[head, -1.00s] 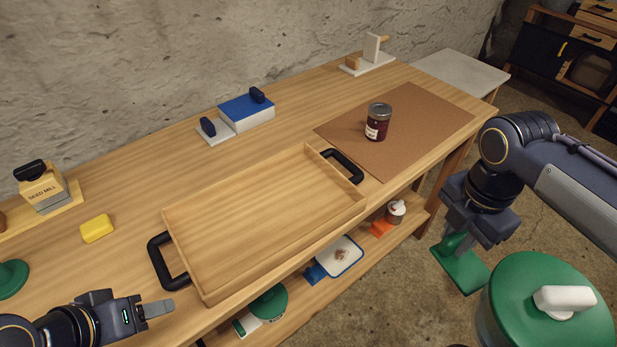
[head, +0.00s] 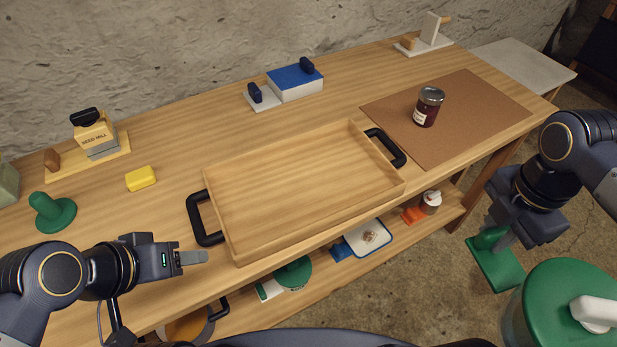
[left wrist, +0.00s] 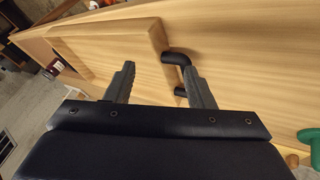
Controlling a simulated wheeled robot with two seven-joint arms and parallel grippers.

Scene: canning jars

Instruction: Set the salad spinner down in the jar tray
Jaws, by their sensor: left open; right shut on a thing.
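The salad spinner (head: 558,300) has a green lid with a white knob and shows at the lower right, partly cut off by the frame edge. My right gripper (head: 497,245) is shut on its green handle part, holding it off the table's front right side, over the floor. The jar tray (head: 300,185) is a shallow, empty wooden tray with black handles in the middle of the table. My left gripper (head: 193,257) is open and empty by the tray's left front corner; its two fingers (left wrist: 160,85) show apart in the left wrist view, near a black tray handle (left wrist: 176,58).
A jam jar (head: 428,106) stands on a brown mat (head: 480,110) right of the tray. A yellow block (head: 140,178), a seed mill (head: 93,130) and a green-based item (head: 55,216) are at left. A blue-topped box (head: 294,82) is behind. A lower shelf holds several items.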

